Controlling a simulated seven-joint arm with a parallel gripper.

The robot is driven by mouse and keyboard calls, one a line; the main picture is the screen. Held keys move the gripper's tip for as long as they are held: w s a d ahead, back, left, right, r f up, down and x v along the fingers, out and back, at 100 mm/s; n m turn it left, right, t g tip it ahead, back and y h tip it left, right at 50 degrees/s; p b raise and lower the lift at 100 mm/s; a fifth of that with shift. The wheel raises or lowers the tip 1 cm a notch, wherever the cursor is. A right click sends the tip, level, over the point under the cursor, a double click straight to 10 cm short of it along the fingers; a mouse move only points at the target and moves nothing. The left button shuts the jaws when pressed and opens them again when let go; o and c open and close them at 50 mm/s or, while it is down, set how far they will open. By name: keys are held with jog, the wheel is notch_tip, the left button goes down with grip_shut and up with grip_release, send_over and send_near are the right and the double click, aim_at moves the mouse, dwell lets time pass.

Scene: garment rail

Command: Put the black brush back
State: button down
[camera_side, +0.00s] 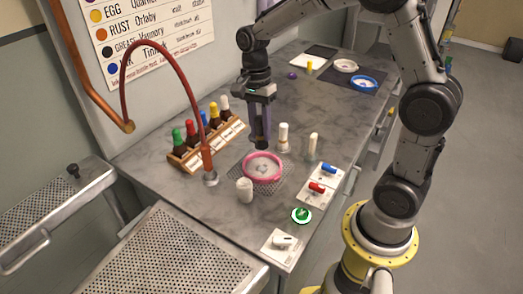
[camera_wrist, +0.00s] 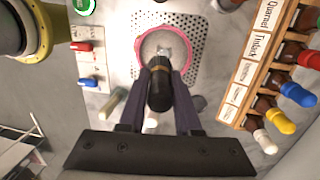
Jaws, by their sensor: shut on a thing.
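My gripper (camera_side: 262,140) points down over the pink-rimmed bowl (camera_side: 247,169). In the wrist view my gripper (camera_wrist: 161,72) is shut on the black brush (camera_wrist: 160,92), whose dark handle lies between the two fingers. Its far end is over the bowl (camera_wrist: 137,52), with a pale patch beyond it; whether it touches the bowl's contents is not clear. The wooden rack (camera_side: 205,152) stands left of the bowl and holds several bottles with green, red, blue, yellow and white tops. The rack (camera_wrist: 259,72) is at the right in the wrist view.
A white cup (camera_side: 245,190) stands at the bowl's front left. A cream-topped post (camera_side: 283,137) and a pale stick (camera_side: 312,146) stand behind and right. Blue (camera_side: 328,169) and red (camera_side: 317,187) switches are at the right. A hooked red pipe (camera_side: 207,160) rises near the rack.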

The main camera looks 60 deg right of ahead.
jog(key=shift+w, duration=0.1)
jog(key=w+d+f+t, duration=0.1)
jog(key=w+d, duration=0.7)
jog(key=d, duration=0.2)
jog(key=shift+h, duration=0.4)
jog(key=shift+d+f, duration=0.15)
jog(key=shift+f, duration=2.15)
jog(key=shift+f, duration=0.95)
jog(key=shift+c, duration=1)
grip_release()
